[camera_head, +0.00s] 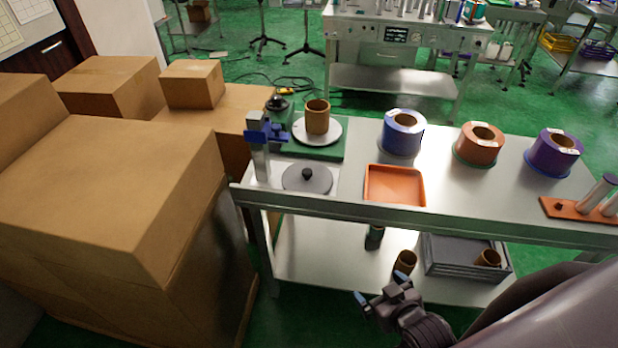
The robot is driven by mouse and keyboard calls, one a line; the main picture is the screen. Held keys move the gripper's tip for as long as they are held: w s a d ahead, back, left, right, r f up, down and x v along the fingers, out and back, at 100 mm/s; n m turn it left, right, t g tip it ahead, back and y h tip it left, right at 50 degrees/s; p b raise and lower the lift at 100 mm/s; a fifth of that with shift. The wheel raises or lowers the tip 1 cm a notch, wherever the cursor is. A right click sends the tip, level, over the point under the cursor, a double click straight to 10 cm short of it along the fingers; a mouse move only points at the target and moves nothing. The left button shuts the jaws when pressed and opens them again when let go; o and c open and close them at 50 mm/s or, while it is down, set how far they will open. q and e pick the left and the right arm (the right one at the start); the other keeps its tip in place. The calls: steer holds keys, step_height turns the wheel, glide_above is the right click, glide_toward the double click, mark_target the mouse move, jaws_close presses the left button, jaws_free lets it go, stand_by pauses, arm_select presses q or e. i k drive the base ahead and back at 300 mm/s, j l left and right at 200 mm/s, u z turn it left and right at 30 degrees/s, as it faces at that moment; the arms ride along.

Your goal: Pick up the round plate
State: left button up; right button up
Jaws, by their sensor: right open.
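A round dark grey plate (293,180) with a black knob at its centre lies flat on the metal table, near its left front edge. A second round plate (334,136), white, sits behind it on a green base (338,153), with a brown cylinder (318,117) standing on it. My right gripper (381,289) is at the lower middle, in front of the table, right of the grey plate in the picture. It is open, fingers apart, with nothing visible between them, and apart from both plates. My left gripper is not in view.
A blue-marked post (260,150) stands left of the plates. An orange tray (394,204) and blue, orange and purple rolls stand on the metal table (500,190) to the right. Large cardboard boxes (110,190) crowd the left. A grey crate (470,268) is on the lower shelf.

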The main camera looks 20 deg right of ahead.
mark_target(312, 176)
steer(key=z, duration=0.75)
steer(key=i+j+z, duration=0.15)
steer(key=j+z, duration=0.25)
steer(key=i+j+z, duration=0.1)
steer(key=j+z, duration=0.7)
steer(key=j, duration=0.45)
steer(key=j+z, duration=0.1)
steer(key=j, duration=0.8)
steer(key=i+j, duration=0.1)
steer(key=j, duration=0.25)
steer(key=i+j, duration=0.15)
steer(key=j, duration=0.2)
steer(key=i+j, duration=0.1)
steer(key=j, duration=0.25)
